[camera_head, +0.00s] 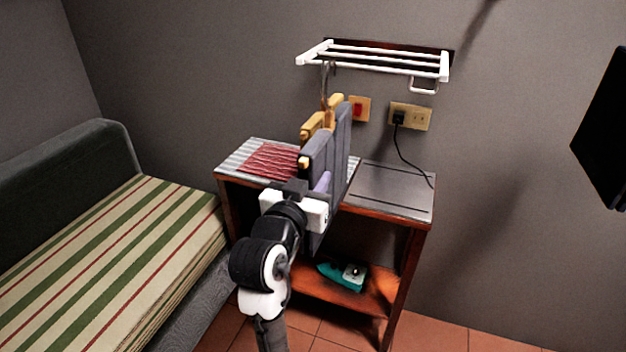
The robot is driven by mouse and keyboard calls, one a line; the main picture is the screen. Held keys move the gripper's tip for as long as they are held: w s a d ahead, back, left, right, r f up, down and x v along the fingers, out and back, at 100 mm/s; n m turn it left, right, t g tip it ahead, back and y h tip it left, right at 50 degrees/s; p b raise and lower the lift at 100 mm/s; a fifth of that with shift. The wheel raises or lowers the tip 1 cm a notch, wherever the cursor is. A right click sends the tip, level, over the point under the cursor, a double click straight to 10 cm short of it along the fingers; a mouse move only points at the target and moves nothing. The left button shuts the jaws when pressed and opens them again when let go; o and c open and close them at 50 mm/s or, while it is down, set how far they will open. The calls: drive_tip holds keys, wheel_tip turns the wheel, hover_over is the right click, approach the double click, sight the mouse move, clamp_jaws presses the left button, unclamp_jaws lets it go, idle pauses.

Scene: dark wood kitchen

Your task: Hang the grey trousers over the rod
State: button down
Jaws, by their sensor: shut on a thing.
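The grey trousers (341,150) hang folded on a wooden hanger (335,102), seen nearly edge-on above the small table. My gripper (312,188) is shut on the trousers from the near side; its fingertips are partly hidden. The hanger's metal hook (325,88) points up and reaches the height of the front left of the white wall rack (385,68), whose parallel bars include the rod. I cannot tell whether the hook touches or goes over a bar.
The table (395,188) holds a red striped cloth (272,160); a teal iron (342,274) sits on its lower shelf. Behind are a socket with a plugged cord (410,117) and a red switch (358,109). A striped bed (110,260) stands left, a dark panel (605,130) right.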

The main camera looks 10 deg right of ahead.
drive_tip(key=shift+f+b+x, duration=0.55)
drive_tip(key=shift+f+x, duration=0.05)
drive_tip(key=shift+x, duration=2.05)
drive_tip(key=shift+f+b+x, duration=0.5)
drive_tip(key=shift+f+x, duration=0.15)
drive_tip(key=shift+x, duration=2)
drive_tip(key=shift+f+b+x, duration=0.55)
drive_tip(key=shift+f+x, duration=0.05)
drive_tip(key=shift+x, duration=2.05)
drive_tip(key=c, duration=1.1)
unclamp_jaws()
drive_tip(key=shift+o, duration=0.3)
drive_tip(key=shift+f, duration=0.15)
